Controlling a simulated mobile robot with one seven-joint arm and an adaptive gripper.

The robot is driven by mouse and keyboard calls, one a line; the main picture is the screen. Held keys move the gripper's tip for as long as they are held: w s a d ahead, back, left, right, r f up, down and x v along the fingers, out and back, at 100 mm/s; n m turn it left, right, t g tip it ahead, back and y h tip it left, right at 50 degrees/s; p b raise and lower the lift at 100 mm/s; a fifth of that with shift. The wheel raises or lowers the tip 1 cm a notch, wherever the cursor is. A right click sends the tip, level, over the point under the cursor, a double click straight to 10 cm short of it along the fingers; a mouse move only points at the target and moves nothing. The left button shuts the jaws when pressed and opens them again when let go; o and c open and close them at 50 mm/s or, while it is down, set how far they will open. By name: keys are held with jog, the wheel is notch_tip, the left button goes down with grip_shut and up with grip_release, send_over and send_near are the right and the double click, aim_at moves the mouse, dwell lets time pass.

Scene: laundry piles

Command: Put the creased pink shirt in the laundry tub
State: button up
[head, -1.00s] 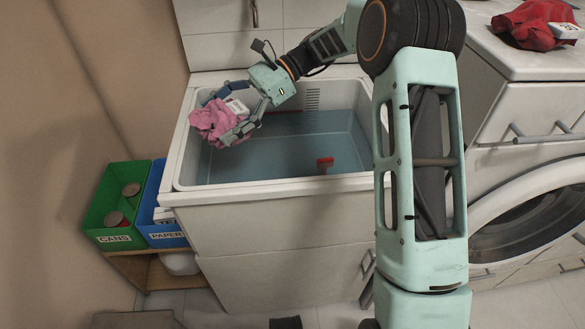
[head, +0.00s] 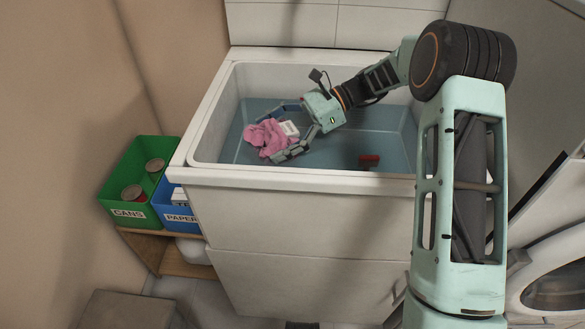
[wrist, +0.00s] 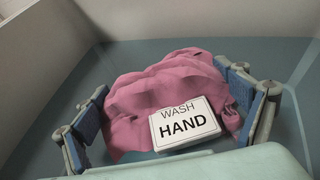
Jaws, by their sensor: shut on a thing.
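The creased pink shirt (head: 264,138) is a crumpled bundle with a white tag on it. In the wrist view the shirt (wrist: 160,88) fills the space between my fingers, and its tag (wrist: 186,124) reads "WASH HAND". My gripper (head: 287,132) is shut on the shirt, with fingers on both sides of it. The laundry tub (head: 215,118) is a white basin with a blue-grey interior. The gripper and shirt are inside the tub's outline, toward its left part. I cannot tell whether the shirt touches the tub's bottom.
A green bin (head: 125,185) marked CANS and a blue bin (head: 179,220) marked PAPER stand left of the tub on a wooden shelf. A washing machine (head: 560,285) stands at the right.

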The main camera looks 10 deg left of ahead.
notch_tip(320, 180, down, 8)
jog(key=shift+r+b, duration=0.1)
jog(key=shift+b, duration=1.05)
jog(key=o, duration=1)
jog(key=shift+w+d+r, duration=0.15)
jog(key=shift+d, duration=0.1)
jog(key=p+v, duration=0.2)
jog(key=v, duration=0.5)
